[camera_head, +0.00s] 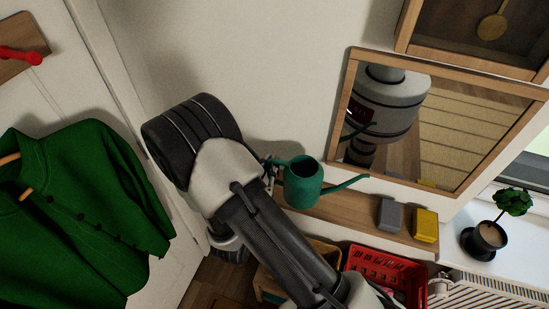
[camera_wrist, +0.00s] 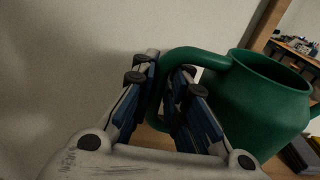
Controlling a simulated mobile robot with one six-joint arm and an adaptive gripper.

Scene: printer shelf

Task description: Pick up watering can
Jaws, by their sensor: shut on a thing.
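A green watering can (camera_head: 303,184) with a long spout pointing right is at the wooden shelf (camera_head: 350,216) below the mirror. I cannot tell whether it touches the shelf. In the wrist view the can's green body (camera_wrist: 255,105) is at the right, its round opening facing up, and its handle curves left. My gripper (camera_wrist: 168,95) is shut on that handle, with the handle between its two blue-padded fingers. In the head view my arm comes up from the bottom and hides most of my gripper (camera_head: 270,172) at the can's left side.
A grey box (camera_head: 390,215) and a yellow box (camera_head: 425,225) stand on the shelf right of the can. A framed mirror (camera_head: 352,64) hangs just above. A red basket (camera_head: 385,267) is below. A potted plant (camera_head: 490,236) stands on the sill at right. A green cardigan (camera_head: 80,225) hangs at left.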

